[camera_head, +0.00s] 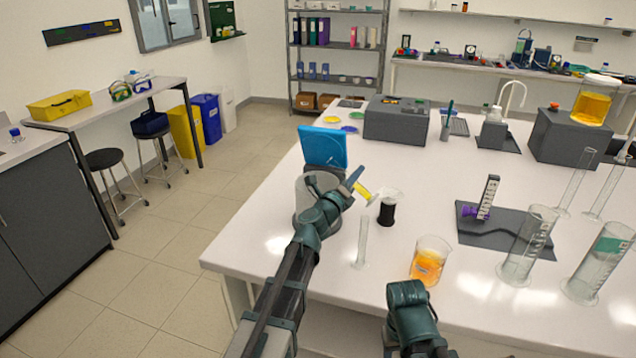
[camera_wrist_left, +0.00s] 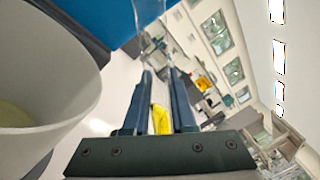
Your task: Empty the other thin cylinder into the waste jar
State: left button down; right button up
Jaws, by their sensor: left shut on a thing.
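My left gripper (camera_head: 352,182) is shut on a thin cylinder (camera_head: 364,192) with yellow liquid, held tilted above the table. In the left wrist view the yellow liquid (camera_wrist_left: 160,118) shows between the fingers (camera_wrist_left: 158,100). A wide clear jar (camera_head: 303,197), apparently the waste jar, stands partly behind my left arm. In the left wrist view its open rim (camera_wrist_left: 88,100) is close at the left, with pale yellowish contents inside. Another thin cylinder (camera_head: 362,242) stands upright on the table and looks empty. My right gripper's fingers do not show.
A blue panel (camera_head: 322,147) rises behind the jar. A black cup (camera_head: 387,212) stands right of the held cylinder. A beaker of orange liquid (camera_head: 428,263) stands near the front. Large measuring cylinders (camera_head: 527,245) stand at the right. The table's left edge is near the jar.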

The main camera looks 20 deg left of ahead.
pick_arm(q)
jog(key=n, duration=0.2)
jog(key=r+n+p, duration=0.1)
jog(key=n, duration=0.1)
jog(key=r+n+p, duration=0.1)
jog(key=shift+w+a+r+n+t+y, duration=0.1)
jog(key=shift+a+r+n+t+y, duration=0.1)
jog(key=shift+a+n+t+y, duration=0.15)
jog(key=shift+a+r+n+y+p, duration=0.1)
jog(key=shift+r+n+y+p, duration=0.1)
jog(key=shift+r+n+p, duration=0.4)
jog(key=shift+a+r+n+y+p, duration=0.15)
jog(key=shift+r+n+p, duration=0.15)
jog(key=shift+n, duration=0.55)
